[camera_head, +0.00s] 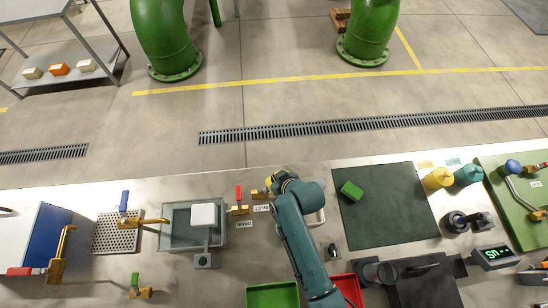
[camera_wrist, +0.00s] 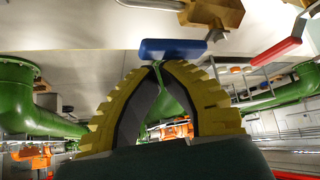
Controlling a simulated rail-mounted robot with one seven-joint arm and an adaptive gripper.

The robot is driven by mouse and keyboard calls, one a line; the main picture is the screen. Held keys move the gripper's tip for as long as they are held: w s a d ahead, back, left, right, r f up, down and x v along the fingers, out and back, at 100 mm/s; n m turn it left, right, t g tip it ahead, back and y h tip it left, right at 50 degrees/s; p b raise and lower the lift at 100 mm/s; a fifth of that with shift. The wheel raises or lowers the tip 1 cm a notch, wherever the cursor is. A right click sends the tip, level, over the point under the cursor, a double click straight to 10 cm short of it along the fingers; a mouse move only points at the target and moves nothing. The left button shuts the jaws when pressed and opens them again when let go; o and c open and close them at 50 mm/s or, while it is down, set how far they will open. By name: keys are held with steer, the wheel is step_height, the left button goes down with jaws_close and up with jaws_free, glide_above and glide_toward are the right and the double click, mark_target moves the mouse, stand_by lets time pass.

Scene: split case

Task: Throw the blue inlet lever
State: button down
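The blue inlet lever (camera_wrist: 172,49) shows in the wrist view as a blue handle across the top middle, just beyond my fingertips. A brass valve body (camera_wrist: 213,12) is above it. My gripper (camera_wrist: 160,66) has yellow-edged fingers that come together at the tips, with nothing visible held between them. I cannot tell whether the tips touch the handle. In the head view my gripper (camera_head: 271,183) is at the bench's back edge, beside a brass valve with a red lever (camera_head: 239,192). There the gripper and arm mostly hide the inlet lever.
The red lever also shows in the wrist view (camera_wrist: 282,45), right of the blue handle. A glass tank (camera_head: 180,241) stands left of the valves. Another blue lever (camera_head: 124,201) is farther left.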

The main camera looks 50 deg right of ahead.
steer(key=shift+s+a+f+p, duration=0.15)
steer(key=shift+s+f+p, duration=0.15)
steer(key=shift+s, duration=0.15)
stand_by(0.4)
steer(key=w+d+b, duration=0.2)
steer(key=w, duration=0.1)
steer(key=shift+d+b, duration=0.3)
steer(key=shift+d, duration=0.1)
steer(key=s+a+r, duration=0.1)
steer(key=r, duration=0.1)
steer(key=s+a+r+p, duration=0.1)
steer(key=r, duration=0.2)
steer(key=s+a+r, duration=0.2)
steer(key=r, duration=0.1)
steer(key=shift+s+a+r+p, duration=0.1)
steer(key=shift+r+p, duration=0.15)
steer(key=shift+p, duration=0.1)
